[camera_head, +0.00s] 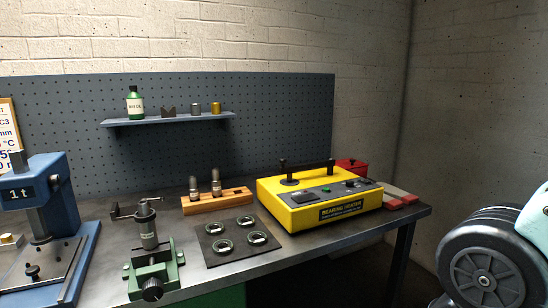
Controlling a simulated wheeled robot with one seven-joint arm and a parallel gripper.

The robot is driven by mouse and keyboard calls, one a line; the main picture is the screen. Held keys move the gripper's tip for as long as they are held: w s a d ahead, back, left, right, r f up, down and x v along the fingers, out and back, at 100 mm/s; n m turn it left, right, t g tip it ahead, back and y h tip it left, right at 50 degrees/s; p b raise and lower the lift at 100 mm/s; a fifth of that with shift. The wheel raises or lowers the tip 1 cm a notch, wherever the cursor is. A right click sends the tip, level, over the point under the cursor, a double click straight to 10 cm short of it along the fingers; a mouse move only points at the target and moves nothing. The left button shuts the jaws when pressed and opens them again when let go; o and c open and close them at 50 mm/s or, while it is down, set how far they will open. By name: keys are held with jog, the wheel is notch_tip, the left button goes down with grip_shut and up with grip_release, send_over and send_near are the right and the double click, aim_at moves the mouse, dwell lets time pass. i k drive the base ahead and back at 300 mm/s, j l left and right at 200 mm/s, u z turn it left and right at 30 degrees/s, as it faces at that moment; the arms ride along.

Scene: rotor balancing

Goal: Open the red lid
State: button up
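A red box-like part (354,166) shows at the back right of the bench, behind the yellow bearing heater (325,213). Only its upper portion is visible; the heater hides the rest, so I cannot tell where its lid begins or whether it stands open. A small dark knob-like spot shows on top of it. My gripper is not in view. A dark ribbed round part with pale teal at the right edge looks like part of my arm, well apart from the red box.
A green vise (152,272), a dark mat (212,257) with several rings, and a wooden block (222,203) with two upright pieces are on the bench. A blue press (48,225) stands left. A shelf (170,119) holds a green bottle. Grey-and-red blocks (400,196) lie at the right edge.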

aim_at(348, 163)
jog(key=i+l+u, duration=0.25)
jog(key=u, duration=0.2)
jog(key=i+l+u, duration=0.65)
jog(key=l+u, duration=0.2)
